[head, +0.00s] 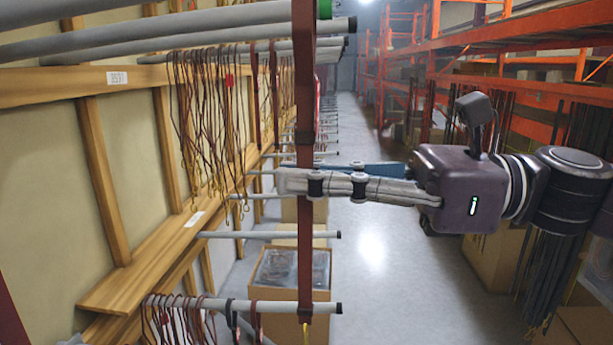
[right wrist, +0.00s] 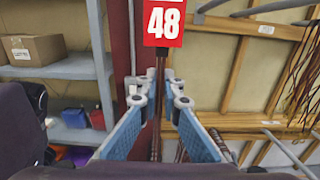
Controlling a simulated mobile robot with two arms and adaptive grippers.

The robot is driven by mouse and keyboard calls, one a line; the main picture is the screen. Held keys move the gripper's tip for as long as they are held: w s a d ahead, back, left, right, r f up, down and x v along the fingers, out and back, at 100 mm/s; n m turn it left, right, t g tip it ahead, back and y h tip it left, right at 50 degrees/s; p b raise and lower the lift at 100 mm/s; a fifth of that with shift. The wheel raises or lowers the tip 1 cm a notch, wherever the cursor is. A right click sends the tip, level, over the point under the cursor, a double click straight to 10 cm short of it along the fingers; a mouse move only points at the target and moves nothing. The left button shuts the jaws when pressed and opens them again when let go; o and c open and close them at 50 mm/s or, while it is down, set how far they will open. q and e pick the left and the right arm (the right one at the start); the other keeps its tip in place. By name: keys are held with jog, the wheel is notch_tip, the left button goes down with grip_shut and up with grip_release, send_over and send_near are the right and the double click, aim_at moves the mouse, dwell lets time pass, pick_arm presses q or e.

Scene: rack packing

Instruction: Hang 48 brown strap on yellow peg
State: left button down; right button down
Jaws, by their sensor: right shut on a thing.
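My right gripper (head: 290,183) reaches in from the right and is shut on a long brown strap (head: 304,100). The strap hangs upright past the peg ends, with a dark band above the fingers and a bit of yellow at its bottom end. In the right wrist view, my right gripper (right wrist: 160,88) closes on the dark strap (right wrist: 158,130) just below a red tag reading 48 (right wrist: 163,22). I cannot make out a yellow peg; one upper peg end is green (head: 325,8). My left gripper is not in view.
Grey pegs (head: 270,234) stick out from the wooden wall rack, several with cords and straps hanging. A cardboard box (head: 262,272) stands on the floor below. Orange shelving (head: 500,40) lines the right; the aisle floor (head: 375,235) between is open.

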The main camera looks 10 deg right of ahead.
jog(key=c, duration=2)
grip_release()
jog(key=shift+c, duration=0.2)
jog(key=v, duration=1.2)
